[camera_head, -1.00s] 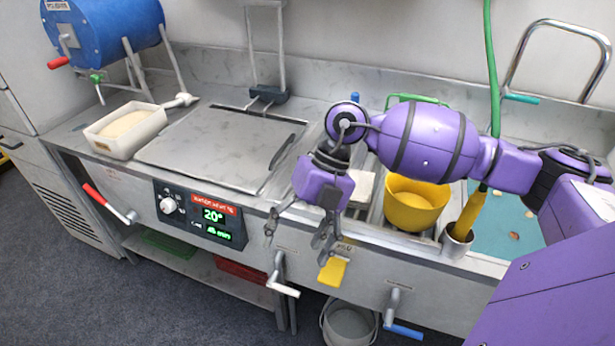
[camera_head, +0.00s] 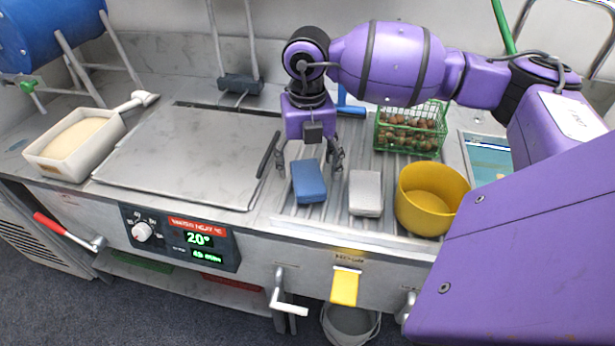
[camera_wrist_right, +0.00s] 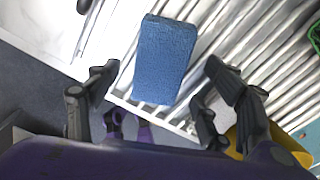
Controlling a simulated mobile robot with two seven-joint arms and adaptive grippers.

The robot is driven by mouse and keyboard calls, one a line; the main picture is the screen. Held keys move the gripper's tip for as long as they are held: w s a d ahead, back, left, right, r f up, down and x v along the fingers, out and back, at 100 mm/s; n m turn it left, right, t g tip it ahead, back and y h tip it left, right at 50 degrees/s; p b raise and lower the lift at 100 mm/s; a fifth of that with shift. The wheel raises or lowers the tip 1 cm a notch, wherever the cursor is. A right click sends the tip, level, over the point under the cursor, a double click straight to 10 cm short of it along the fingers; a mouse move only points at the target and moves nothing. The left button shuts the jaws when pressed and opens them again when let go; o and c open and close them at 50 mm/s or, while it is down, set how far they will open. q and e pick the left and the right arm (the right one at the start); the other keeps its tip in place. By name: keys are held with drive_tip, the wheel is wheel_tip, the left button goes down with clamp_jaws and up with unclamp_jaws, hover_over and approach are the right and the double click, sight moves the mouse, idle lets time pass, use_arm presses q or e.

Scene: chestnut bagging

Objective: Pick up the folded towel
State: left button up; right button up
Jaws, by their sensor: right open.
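A blue folded towel (camera_head: 308,182) with a fuzzy surface lies on the ribbed drainboard (camera_head: 335,222). My right gripper (camera_head: 309,168) points down over it, with a finger on each side in the head view. In the right wrist view the towel (camera_wrist_right: 165,60) lies ahead between the spread, empty fingers of the gripper (camera_wrist_right: 160,68). Whether the fingers touch it I cannot tell. A pale grey block (camera_head: 365,193), perhaps another folded cloth, lies just to the right. My left gripper is not in view.
A yellow bowl (camera_head: 431,200) stands right of the grey block, with a green basket of chestnuts (camera_head: 410,128) behind. A flat metal lid (camera_head: 185,160) lies to the left. A white tub (camera_head: 75,147) stands farther left. A yellow tag (camera_head: 344,287) hangs at the front edge.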

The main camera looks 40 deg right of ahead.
sight(307, 177)
wheel_tip(307, 177, down, 2)
drive_tip(key=shift+w+d+f, duration=0.1)
drive_tip(key=shift+f, duration=0.35)
drive_tip(key=c, duration=1.3)
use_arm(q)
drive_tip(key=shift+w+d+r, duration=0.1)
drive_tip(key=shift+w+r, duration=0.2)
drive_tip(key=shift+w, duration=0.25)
